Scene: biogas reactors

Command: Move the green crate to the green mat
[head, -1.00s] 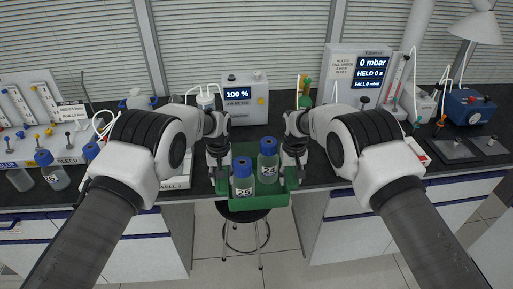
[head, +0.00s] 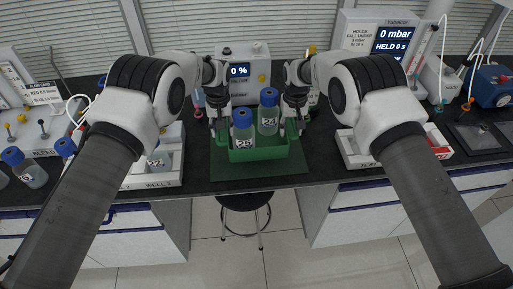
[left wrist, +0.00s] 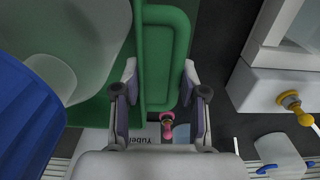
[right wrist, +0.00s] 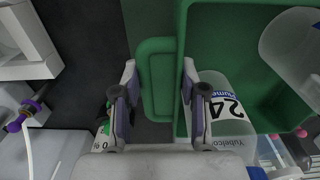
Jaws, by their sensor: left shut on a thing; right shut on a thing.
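The green crate (head: 258,154) is held level between my two grippers and carries two blue-capped bottles, one labelled 24 (head: 268,112) and one (head: 242,130) whose number looks like 25 or 26. The dark green mat (head: 258,174) lies on the black bench, showing in front of the crate. The crate is over the mat's rear part; I cannot tell whether it touches. My left gripper (head: 217,128) is shut on the crate's left handle, seen in the left wrist view (left wrist: 165,62). My right gripper (head: 296,126) is shut on its right handle, seen in the right wrist view (right wrist: 157,80).
A white rack (head: 160,180) with bottles stands left of the mat, and a white tray (head: 352,152) stands to its right. A display device (head: 243,62) is behind the crate. A stool (head: 245,202) is below the bench's front edge.

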